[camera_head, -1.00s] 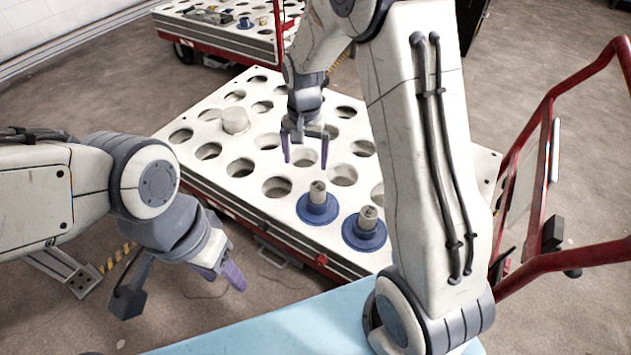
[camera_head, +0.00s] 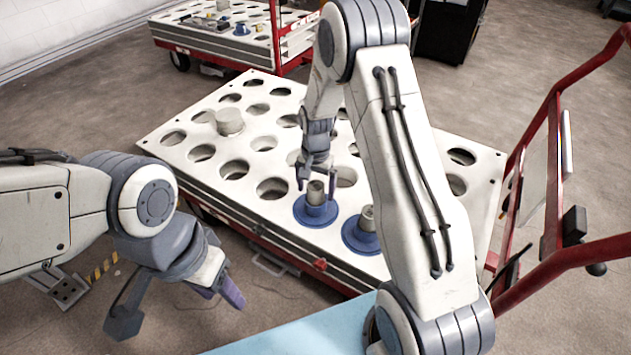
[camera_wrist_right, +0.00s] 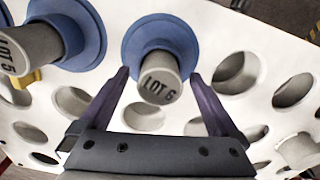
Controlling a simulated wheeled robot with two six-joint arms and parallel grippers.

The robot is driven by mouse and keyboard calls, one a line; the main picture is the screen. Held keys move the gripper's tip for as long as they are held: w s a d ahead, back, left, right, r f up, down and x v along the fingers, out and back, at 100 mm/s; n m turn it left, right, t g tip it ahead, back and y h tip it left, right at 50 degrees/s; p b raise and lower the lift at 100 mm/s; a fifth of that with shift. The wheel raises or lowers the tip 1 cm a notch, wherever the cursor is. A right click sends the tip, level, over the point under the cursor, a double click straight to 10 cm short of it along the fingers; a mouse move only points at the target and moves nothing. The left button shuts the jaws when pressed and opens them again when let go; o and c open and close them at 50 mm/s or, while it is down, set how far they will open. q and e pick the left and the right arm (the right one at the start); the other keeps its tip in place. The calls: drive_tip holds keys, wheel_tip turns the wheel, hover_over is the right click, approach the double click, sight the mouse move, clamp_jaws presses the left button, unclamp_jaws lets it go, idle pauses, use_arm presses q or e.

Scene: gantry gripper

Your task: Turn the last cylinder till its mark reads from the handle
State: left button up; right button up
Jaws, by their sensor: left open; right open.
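The LOT 6 cylinder (camera_head: 316,191), grey on a round blue flange (camera_head: 313,213), stands on the white cart top. In the right wrist view its mark (camera_wrist_right: 160,87) is legible, slightly tilted; in the head view it is too small to read. My right gripper (camera_head: 315,186) is open over this cylinder, and its fingertips (camera_wrist_right: 160,77) lie on either side of it. I cannot tell whether they touch it. The LOT 5 cylinder (camera_wrist_right: 35,48) stands beside it, partly behind my arm in the head view (camera_head: 367,218). My left gripper (camera_head: 178,305) is open and empty, away from the cart.
The cart top (camera_head: 240,192) has many round holes. A pale cylinder (camera_head: 229,121) stands at its far left. The cart's red handle (camera_head: 548,150) rises at the right. A second cart (camera_head: 200,42) with small parts stands behind. A light-blue surface (camera_head: 300,335) is in front.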

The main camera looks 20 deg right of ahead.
drive_tip(key=shift+f, duration=0.3)
clamp_jaws()
drive_tip(key=shift+r, duration=0.1)
drive_tip(key=shift+r+p, duration=0.15)
drive_tip(key=shift+p, duration=0.25)
